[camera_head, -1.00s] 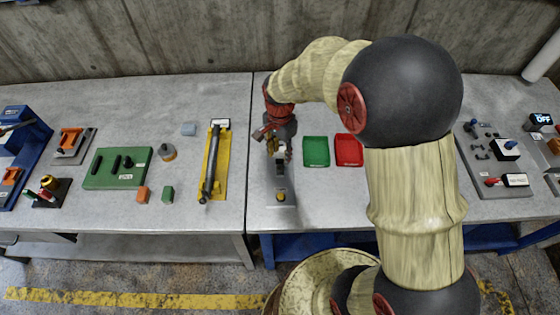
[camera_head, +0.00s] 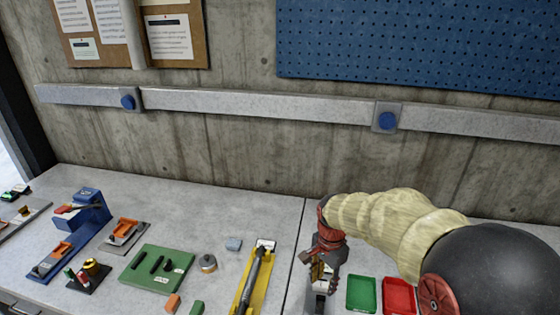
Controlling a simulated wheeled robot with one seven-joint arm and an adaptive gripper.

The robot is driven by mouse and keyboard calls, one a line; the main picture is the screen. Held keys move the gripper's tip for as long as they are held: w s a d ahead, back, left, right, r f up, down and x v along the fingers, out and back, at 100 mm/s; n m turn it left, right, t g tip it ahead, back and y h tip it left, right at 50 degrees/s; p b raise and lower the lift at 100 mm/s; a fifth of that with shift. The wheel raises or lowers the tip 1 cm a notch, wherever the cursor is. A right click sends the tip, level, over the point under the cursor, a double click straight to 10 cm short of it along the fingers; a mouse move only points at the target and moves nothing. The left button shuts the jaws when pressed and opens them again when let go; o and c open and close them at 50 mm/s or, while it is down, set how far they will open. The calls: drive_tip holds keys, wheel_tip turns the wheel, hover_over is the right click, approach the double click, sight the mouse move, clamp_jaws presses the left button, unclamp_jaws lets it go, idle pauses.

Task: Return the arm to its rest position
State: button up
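My arm reaches in from the lower right over the bench, with its pale ribbed link and dark ball joint in view. My gripper (camera_head: 318,274) points down over a small grey fixture (camera_head: 319,304) on the bench, left of the green tray. The fingers are small and partly overlap the fixture, so I cannot tell whether they are open or shut, or whether they touch it. The lower part of the fixture is cut off by the picture's bottom edge.
A green tray (camera_head: 361,294) and a red tray (camera_head: 398,296) lie right of my gripper. A yellow holder (camera_head: 243,297) with a dark cylinder, a green board (camera_head: 157,269) and a blue device (camera_head: 85,211) stand left. The wall with a blue pegboard (camera_head: 420,45) rises behind.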

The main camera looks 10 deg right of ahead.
drive_tip(key=s+r+n+t+b, duration=0.2)
drive_tip(key=s+r+n+t, duration=0.3)
drive_tip(key=s+r+n, duration=0.7)
drive_tip(key=shift+s+d+r+t, duration=0.3)
drive_tip(key=shift+s+r, duration=1.6)
drive_tip(key=shift+s, duration=2.25)
